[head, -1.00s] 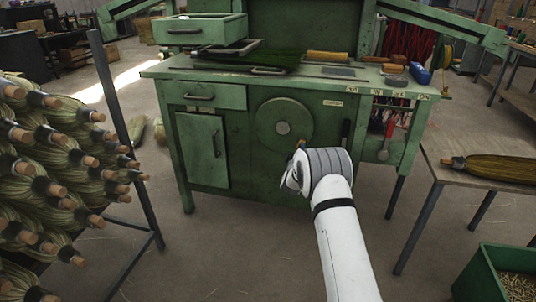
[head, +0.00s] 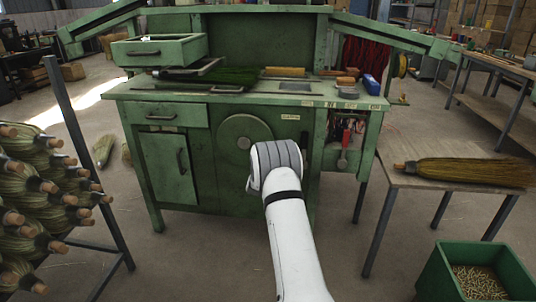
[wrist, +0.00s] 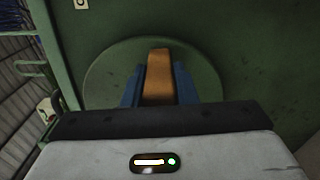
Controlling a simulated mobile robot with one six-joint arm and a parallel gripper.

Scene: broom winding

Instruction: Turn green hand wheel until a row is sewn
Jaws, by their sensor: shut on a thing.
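The green hand wheel (head: 238,130) is a round disc on the front of the green bench. Its lower right part is hidden behind my wrist in the head view. In the wrist view the wheel (wrist: 103,75) fills the middle, with a wooden handle (wrist: 159,68) standing out in front of it. My gripper (wrist: 158,88) has its blue fingers on both sides of this handle and is shut on it. In the head view the fingers and the handle are hidden behind my white and grey wrist. No sewn row can be made out.
The green bench (head: 180,97) has a drawer, a cabinet door and a worktop with dark green bristles (head: 235,76). A rack of brooms (head: 40,190) stands at left. At right are a table (head: 400,178) with a broom (head: 470,171) and a green bin (head: 433,262).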

